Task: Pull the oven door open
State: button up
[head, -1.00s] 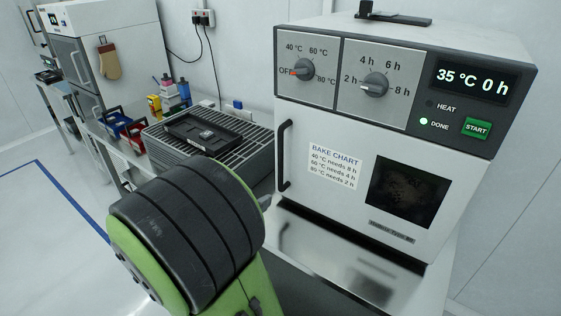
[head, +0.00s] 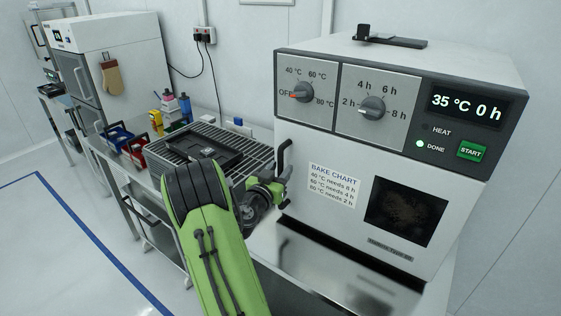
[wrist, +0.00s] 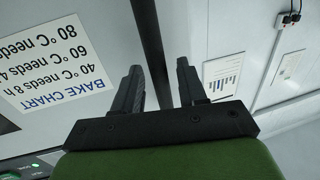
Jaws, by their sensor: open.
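The oven door (head: 325,222) is the white front panel with a dark window and a bake chart; it looks closed in the head view. Its black vertical handle (head: 285,155) is at the door's left edge, the lower part partly hidden by my gripper (head: 281,180). In the wrist view, the handle (wrist: 147,32) runs as a dark bar between the two fingers of my gripper (wrist: 159,66). The fingers are spread, one on either side of the bar in the picture. I cannot tell whether they touch it.
The oven's panel has two knobs, a display (head: 467,105) reading 35 °C 0 h, and a green START button (head: 472,152). A shiny steel bench top (head: 330,265) lies below the door. Left of the oven, a black tray (head: 203,150) sits on a slatted rack.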

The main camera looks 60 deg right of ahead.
jog(key=shift+d, duration=0.6)
grip_shut()
jog(key=shift+a, duration=0.15)
